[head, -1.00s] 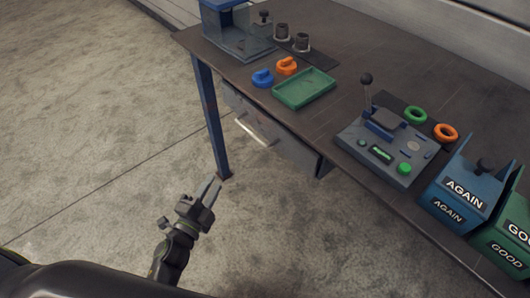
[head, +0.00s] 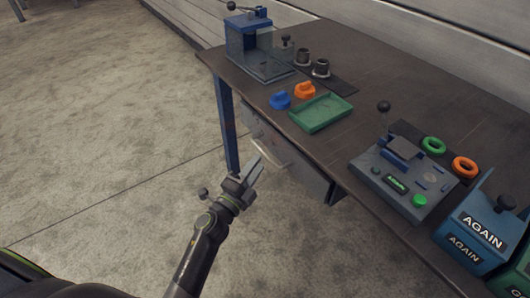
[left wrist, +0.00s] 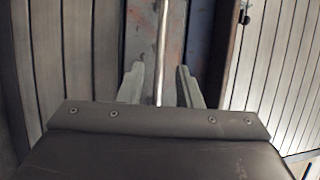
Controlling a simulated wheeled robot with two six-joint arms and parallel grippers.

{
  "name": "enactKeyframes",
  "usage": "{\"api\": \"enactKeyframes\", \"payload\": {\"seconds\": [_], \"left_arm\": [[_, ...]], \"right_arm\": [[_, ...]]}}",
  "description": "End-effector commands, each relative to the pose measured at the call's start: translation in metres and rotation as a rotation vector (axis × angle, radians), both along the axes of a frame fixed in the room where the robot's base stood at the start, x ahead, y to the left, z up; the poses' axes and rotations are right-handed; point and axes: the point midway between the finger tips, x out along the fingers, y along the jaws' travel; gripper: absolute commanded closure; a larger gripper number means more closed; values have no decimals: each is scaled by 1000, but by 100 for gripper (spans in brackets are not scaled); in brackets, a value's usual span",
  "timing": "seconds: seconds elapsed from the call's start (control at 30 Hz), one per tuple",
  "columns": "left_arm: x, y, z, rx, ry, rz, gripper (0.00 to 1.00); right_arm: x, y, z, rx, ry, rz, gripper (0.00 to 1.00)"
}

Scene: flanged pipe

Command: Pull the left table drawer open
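The left table drawer (head: 306,177) hangs under the front edge of the table, with a grey front and a pale bar handle (head: 271,154). My left gripper (head: 256,170) is just in front of the handle, its fingers pointing towards it. In the left wrist view the handle bar (left wrist: 163,45) runs upright in the picture, lined up between the two spread fingers (left wrist: 160,85). The gripper is open, with gaps on both sides of the bar. I cannot tell whether the bar is fully between the fingertips. My right gripper is not in view.
The table top (head: 335,150) holds a green tray (head: 320,113), a blue part (head: 280,100), an orange part (head: 305,90) and a grey control box (head: 405,180). A blue table leg (head: 228,125) stands left of the drawer. The floor in front is clear.

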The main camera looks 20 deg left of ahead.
Motion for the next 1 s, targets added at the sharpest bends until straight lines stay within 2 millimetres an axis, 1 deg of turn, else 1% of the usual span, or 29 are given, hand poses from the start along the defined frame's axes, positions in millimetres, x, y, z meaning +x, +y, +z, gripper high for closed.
{"api": "enactKeyframes", "payload": {"seconds": [0.03, 0.1, 0.3, 0.47, 0.73, 0.9, 0.97, 1.0], "left_arm": [[10, -3, 2, 0, -2, -1, 68], [21, -6, 5, -1, -2, -2, 68], [43, -12, 8, -1, 0, 0, 68], [50, -14, 9, -1, 0, 0, 68], [51, -14, 9, -2, 1, 0, 68], [51, -14, 9, -1, 0, 0, 90], [51, -14, 9, -1, 0, 0, 98], [51, -14, 9, -1, 0, 0, 100]], "right_arm": [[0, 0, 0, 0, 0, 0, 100], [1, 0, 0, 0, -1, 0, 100], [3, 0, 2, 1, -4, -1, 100], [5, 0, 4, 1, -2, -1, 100], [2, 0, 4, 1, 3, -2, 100], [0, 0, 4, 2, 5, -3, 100], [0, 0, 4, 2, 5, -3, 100], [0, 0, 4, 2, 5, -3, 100]]}}
